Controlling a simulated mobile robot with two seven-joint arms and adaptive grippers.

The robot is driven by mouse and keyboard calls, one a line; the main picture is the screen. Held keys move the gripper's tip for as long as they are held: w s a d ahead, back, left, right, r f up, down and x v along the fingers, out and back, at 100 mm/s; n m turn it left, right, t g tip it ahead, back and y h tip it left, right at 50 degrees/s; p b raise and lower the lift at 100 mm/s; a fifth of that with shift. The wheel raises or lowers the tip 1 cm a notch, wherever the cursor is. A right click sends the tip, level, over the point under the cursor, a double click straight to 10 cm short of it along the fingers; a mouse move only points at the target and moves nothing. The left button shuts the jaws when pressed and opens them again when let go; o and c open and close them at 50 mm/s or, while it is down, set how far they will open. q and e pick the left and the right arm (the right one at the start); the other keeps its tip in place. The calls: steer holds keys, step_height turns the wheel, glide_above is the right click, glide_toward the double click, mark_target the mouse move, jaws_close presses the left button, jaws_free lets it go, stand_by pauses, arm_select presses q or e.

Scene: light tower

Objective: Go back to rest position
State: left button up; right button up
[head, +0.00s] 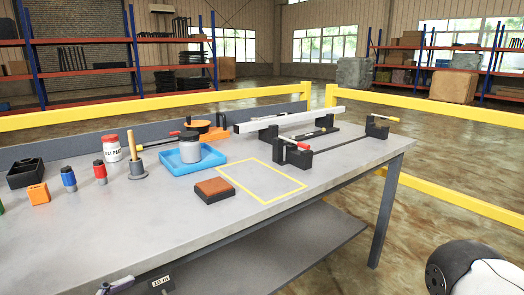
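Neither gripper shows in the head view. A white and black rounded part at the lower right looks like a link of my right arm, with its gripper out of frame. The grey workbench (130,235) fills the middle of the view. On its top are a yellow taped rectangle (297,190), which is empty, and a brown-topped black block (214,190) at its left.
A white beam (290,119) lies across black supports at the back right, near red-handled clamps (296,145). Small bottles, an orange block (38,194) and a black holder (25,173) stand at left. Yellow rails (450,195) run beyond the bench. Floor at right is open.

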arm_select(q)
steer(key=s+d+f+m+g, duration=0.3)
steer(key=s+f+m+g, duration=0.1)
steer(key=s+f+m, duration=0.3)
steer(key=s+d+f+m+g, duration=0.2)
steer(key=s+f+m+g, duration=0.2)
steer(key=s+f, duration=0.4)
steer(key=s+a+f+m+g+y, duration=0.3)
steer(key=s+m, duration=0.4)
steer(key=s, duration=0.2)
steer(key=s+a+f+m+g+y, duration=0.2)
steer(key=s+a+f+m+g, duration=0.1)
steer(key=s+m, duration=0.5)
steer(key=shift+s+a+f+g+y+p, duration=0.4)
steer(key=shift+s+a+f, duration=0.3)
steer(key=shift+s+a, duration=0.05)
